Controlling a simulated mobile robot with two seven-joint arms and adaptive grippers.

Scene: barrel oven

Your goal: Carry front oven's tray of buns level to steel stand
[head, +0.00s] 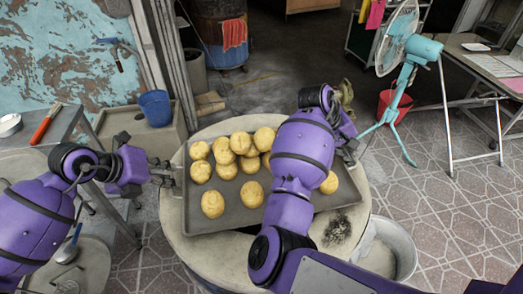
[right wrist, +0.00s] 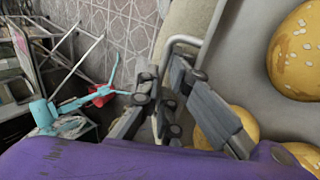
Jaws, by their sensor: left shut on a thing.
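A dark grey tray (head: 232,217) of round golden buns (head: 212,204) lies over the round pale oven top (head: 200,245) in the head view. My left gripper (head: 172,172) is shut at the tray's left edge, where its handle is; the grip itself is small in the picture. My right arm crosses over the tray and hides some buns and part of the rim. My right gripper (right wrist: 160,98) is at the opposite edge in the right wrist view. Its fingers stand apart on either side of the tray's wire handle (right wrist: 183,42). I cannot tell whether they touch it.
A steel-topped table (head: 60,126) with a red-handled tool (head: 45,124) and white bowl (head: 9,124) stands at left. A blue bucket (head: 155,108) is behind the oven, a metal tub (head: 397,250) at its right. A turquoise fan (head: 405,75) stands back right.

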